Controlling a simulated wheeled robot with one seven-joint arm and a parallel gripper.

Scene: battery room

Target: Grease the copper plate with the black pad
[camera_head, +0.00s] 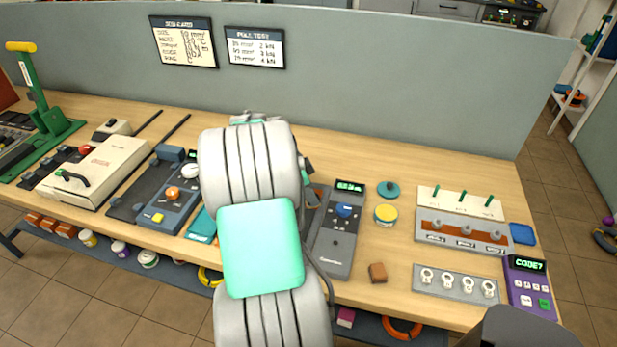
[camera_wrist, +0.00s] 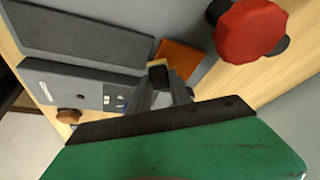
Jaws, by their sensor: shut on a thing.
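In the wrist view, my gripper (camera_wrist: 166,96) is shut on a small dark block, which I take for the black pad (camera_wrist: 158,76). The pad has a tan edge on its far side. An orange-brown flat piece, which looks like the copper plate (camera_wrist: 181,56), lies just beyond and to the right of the pad. The pad appears close to its near edge; I cannot tell whether they touch. In the head view, my arm hides the gripper and the pad.
A red knob (camera_wrist: 250,28) stands close on the right in the wrist view. In the head view, a yellow tin (camera_head: 386,215), a teal lid (camera_head: 388,190), a grey meter (camera_head: 336,245) and a brown block (camera_head: 377,272) lie right of my arm. A partition (camera_head: 380,100) stands behind the bench.

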